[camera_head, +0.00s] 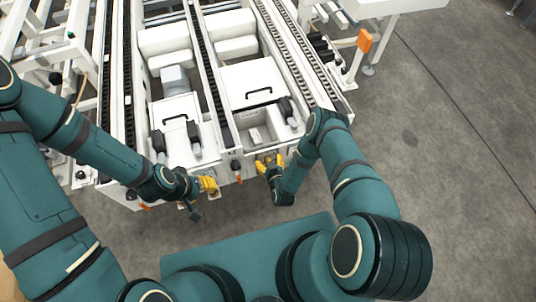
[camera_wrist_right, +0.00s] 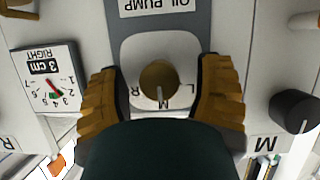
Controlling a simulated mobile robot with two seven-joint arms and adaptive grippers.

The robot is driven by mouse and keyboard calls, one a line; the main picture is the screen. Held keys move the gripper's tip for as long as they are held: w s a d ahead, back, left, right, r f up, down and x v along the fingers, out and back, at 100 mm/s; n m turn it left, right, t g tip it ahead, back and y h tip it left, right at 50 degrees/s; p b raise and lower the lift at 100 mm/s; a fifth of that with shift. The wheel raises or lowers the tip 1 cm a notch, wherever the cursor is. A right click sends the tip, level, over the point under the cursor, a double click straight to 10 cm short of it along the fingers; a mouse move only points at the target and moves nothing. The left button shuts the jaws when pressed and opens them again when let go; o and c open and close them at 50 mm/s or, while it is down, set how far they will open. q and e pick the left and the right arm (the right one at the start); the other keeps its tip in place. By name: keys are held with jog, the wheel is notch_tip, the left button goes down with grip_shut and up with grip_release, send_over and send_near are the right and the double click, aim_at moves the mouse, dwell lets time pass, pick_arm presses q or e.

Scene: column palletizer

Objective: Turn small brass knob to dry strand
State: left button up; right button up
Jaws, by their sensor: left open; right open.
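The small brass knob (camera_wrist_right: 158,80) shows in the right wrist view on a pale plate with the letters L, M and R. Its pale mark points at the M. My right gripper (camera_wrist_right: 161,100) is open, with one yellow finger on each side of the knob and a visible gap on both sides. In the head view my right gripper (camera_head: 269,162) is at the front edge of the white machine (camera_head: 258,86), and the knob cannot be made out there. My left gripper (camera_head: 208,185) is open and empty, in front of the machine, further left.
In the right wrist view, an upside-down OIL PUMP label (camera_wrist_right: 160,6) is above the knob. A gauge (camera_wrist_right: 47,82) marked 3 cm RIGHT is to the left, and a black knob (camera_wrist_right: 296,110) is to the right. The grey floor (camera_head: 440,170) is clear at right.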

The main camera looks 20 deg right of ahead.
dwell(0.3)
grip_shut()
jog(key=m+y, duration=0.3)
jog(key=m, duration=0.1)
jog(key=shift+d, duration=0.1)
jog(key=m+t+y, duration=0.1)
jog(key=m+y, duration=0.1)
jog(key=m, duration=0.2)
jog(key=shift+w+y, duration=0.1)
jog(key=shift+y, duration=0.2)
dwell(0.4)
jog(key=shift+m, duration=0.3)
